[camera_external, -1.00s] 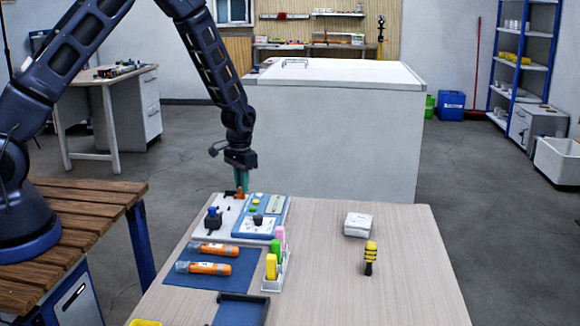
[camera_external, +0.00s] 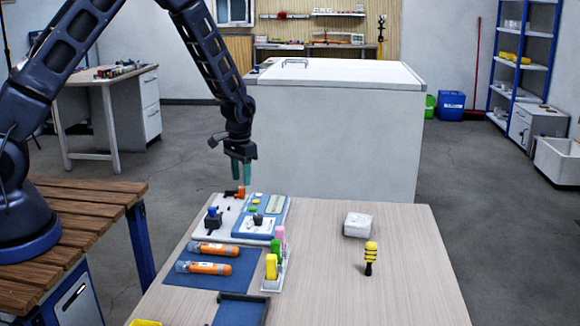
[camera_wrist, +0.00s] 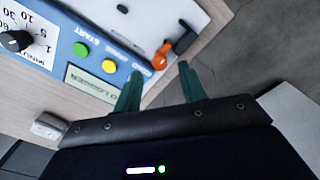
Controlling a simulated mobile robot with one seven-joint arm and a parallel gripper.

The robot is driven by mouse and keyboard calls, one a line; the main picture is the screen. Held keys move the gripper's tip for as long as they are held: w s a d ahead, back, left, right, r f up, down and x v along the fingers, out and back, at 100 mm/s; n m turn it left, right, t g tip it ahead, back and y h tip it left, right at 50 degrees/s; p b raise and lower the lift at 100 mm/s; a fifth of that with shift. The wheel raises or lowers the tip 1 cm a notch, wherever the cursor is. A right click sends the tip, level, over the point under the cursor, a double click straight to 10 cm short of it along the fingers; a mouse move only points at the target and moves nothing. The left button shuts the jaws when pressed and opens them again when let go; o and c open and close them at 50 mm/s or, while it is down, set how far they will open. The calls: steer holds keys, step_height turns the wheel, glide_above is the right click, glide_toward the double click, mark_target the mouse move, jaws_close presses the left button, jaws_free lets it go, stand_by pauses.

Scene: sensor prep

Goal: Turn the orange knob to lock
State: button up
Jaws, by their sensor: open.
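The orange knob (camera_external: 241,191) is at the far end of the white and blue panel on the table. In the wrist view the orange knob (camera_wrist: 161,58) lies just beyond my fingertips, next to a dark part (camera_wrist: 183,42). My gripper (camera_external: 241,176) has two green fingers, open and empty, above the knob and apart from it. The same gripper (camera_wrist: 158,82) shows in the wrist view with a gap between its fingers. The white plate (camera_wrist: 140,18) carries the knob beside the blue data logger (camera_wrist: 73,52).
The logger has green and yellow buttons and a black dial (camera_wrist: 14,41). Two orange tubes (camera_external: 214,249) lie on a blue mat. Markers stand in a white holder (camera_external: 284,270). A white box (camera_external: 358,224) and a yellow-black screwdriver (camera_external: 370,258) stand at right on open table.

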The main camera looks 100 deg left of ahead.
mark_target(242, 188)
step_height(242, 188, up, 8)
stand_by(0.4)
steer(key=shift+m, duration=0.5)
step_height(242, 188, down, 11)
steer(key=shift+r, duration=0.1)
stand_by(0.4)
jaws_close()
